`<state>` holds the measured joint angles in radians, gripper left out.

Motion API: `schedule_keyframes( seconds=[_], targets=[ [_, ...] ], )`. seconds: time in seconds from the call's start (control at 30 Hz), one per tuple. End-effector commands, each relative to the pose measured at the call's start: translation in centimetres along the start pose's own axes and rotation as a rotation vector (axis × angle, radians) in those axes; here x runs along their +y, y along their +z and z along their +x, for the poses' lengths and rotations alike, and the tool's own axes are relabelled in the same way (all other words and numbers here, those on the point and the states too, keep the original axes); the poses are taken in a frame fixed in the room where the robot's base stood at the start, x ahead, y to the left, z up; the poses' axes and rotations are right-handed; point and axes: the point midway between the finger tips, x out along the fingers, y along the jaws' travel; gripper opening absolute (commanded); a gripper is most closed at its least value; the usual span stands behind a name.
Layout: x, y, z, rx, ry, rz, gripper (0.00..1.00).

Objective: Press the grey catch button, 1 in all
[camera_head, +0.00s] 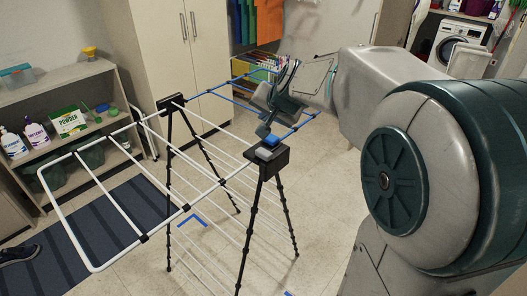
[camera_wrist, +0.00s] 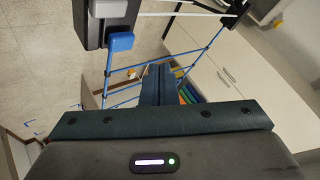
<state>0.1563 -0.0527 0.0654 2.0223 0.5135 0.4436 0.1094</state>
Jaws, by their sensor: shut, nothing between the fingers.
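The drying rack (camera_head: 206,181) stands in the middle of the floor with its wing frames spread. Its near black hinge block (camera_head: 281,159) carries a light grey button (camera_head: 264,153) on top, with a blue piece (camera_head: 273,141) beside it. In the wrist view the grey button (camera_wrist: 106,10) and the blue piece (camera_wrist: 121,42) are at upper left. My gripper (camera_head: 263,131) is shut and empty, pointing down just behind the blue piece and apart from the grey button. In the wrist view its closed fingers (camera_wrist: 158,84) are right of and below the button.
The far hinge block (camera_head: 171,103) joins the white and blue frames. A shelf (camera_head: 60,85) with bottles and a powder box stands at left, near a dark striped mat (camera_head: 120,235). A cream cabinet (camera_head: 172,50) is behind. A washing machine (camera_head: 457,43) is at the back right.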

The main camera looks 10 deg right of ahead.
Motion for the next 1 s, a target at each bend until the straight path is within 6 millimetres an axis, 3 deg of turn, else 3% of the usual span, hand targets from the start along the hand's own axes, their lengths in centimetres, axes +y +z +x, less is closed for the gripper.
schedule_keyframes(
  seconds=[0.6, 1.0],
  targets=[
    [3.9, 3.9, 5.3, -0.001, 0.000, 0.000, 0.00],
    [4.3, 4.4, 5.9, -0.001, 0.000, -0.001, 0.00]
  ],
)
